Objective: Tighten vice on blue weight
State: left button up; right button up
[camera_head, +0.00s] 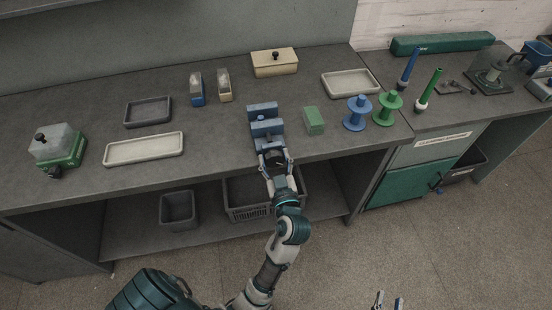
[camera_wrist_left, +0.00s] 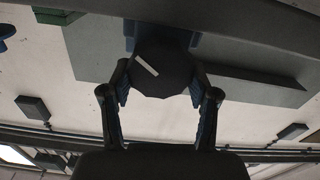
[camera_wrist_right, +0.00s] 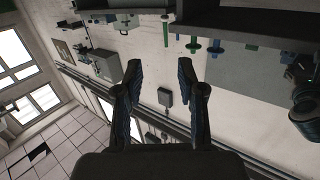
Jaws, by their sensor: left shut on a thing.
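The blue-grey vice (camera_head: 263,108) stands near the front edge of the bench, its jaws lying across the view. Blue block-like parts show between its ends; I cannot clearly tell the blue weight from the vice jaws. My left gripper (camera_head: 274,162) is at the vice's front end, shut on its dark knob. In the left wrist view the dark faceted knob (camera_wrist_left: 160,72) with a white mark sits between the two fingers (camera_wrist_left: 160,95). My right gripper (camera_head: 387,300) is open and empty, low in front of the bench; its spread fingers show in the right wrist view (camera_wrist_right: 160,85).
A green block (camera_head: 314,120) stands close right of the vice, then blue (camera_head: 357,113) and green (camera_head: 387,108) spools. Trays (camera_head: 147,148), a lidded box (camera_head: 274,63) and two small blocks stand around.

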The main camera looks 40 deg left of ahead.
pick_arm(q)
jog(key=shift+w+a, duration=0.15)
jog(key=shift+a, duration=0.2)
jog(key=shift+w+a+f, duration=0.1)
jog(key=shift+w+f, duration=0.05)
jog(key=shift+f, duration=0.1)
pick_arm(e)
jog(key=shift+w+a, duration=0.2)
jog(key=shift+a, duration=0.35)
pick_arm(q)
jog(key=shift+d+m+p, duration=0.2)
jog(key=shift+m+p, duration=0.25)
jog(key=shift+m, duration=0.15)
jog(key=shift+f+m, duration=0.15)
jog(key=shift+m, duration=0.25)
pick_arm(e)
jog(key=shift+s+d+f+g+h, duration=0.2)
jog(key=shift+s+f+g, duration=0.1)
jog(key=shift+f+g, duration=0.3)
jog(key=shift+s+d+f+g+h, duration=0.15)
jog(key=shift+s+f+g+h, duration=0.2)
jog(key=shift+f, duration=0.4)
